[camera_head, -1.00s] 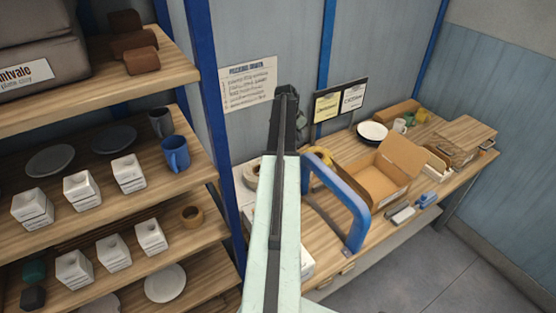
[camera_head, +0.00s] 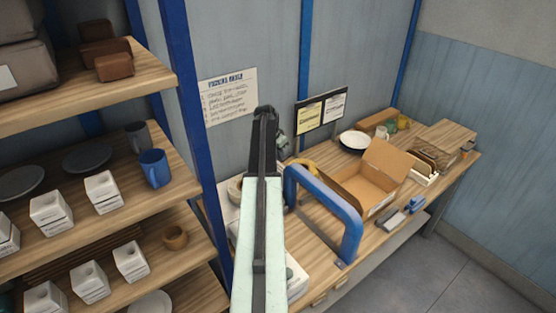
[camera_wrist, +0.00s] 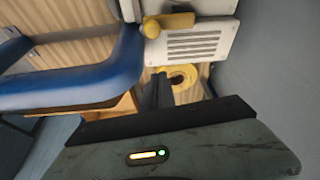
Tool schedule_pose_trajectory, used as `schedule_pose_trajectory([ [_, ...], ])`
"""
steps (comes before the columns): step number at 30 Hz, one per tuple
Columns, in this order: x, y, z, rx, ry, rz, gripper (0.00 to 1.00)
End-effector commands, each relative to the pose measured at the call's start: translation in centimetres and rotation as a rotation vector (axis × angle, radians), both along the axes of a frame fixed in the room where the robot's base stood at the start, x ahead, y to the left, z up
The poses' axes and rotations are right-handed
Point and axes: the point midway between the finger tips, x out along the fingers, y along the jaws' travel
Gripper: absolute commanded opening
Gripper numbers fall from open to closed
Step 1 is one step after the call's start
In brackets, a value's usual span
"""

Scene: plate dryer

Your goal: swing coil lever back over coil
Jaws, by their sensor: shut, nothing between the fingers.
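A yellow lever with a rounded knob (camera_wrist: 165,24) sits at the edge of a white vented housing (camera_wrist: 200,45) in the wrist view. I cannot tell for sure that it is the coil lever. A yellow ring with a dark centre (camera_wrist: 182,77) lies below the housing in that view. In the head view a curved yellow part (camera_head: 303,164) shows behind the blue hoop (camera_head: 345,215). My gripper (camera_wrist: 160,92) is shut and empty, in front of the yellow ring and apart from the lever in the picture. In the head view my arm hides part of the bench.
Shelves with white boxes (camera_head: 103,192) and a blue mug (camera_head: 154,169) stand at the left. An open cardboard box (camera_head: 384,165), a white plate (camera_head: 354,140) and small items are on the wooden bench at the right. Open floor (camera_head: 440,275) lies at the lower right.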

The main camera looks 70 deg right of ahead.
Motion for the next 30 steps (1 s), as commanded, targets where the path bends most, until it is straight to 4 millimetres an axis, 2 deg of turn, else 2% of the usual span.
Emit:
schedule_pose_trajectory([
  [1, -0.1, -0.4, -1.8, 0.0, 0.0, -0.001, 0.0],
  [11, -1.0, -2.5, -8.7, 0.0, 0.0, 0.0, 0.0],
  [13, -0.4, -0.6, -7.6, 0.0, 0.0, 0.003, 0.0],
  [18, 0.6, 1.2, -7.6, 0.0, 0.0, 0.002, 0.0],
  [30, 0.8, 1.3, -7.6, 0.0, 0.0, -0.001, 0.0],
])
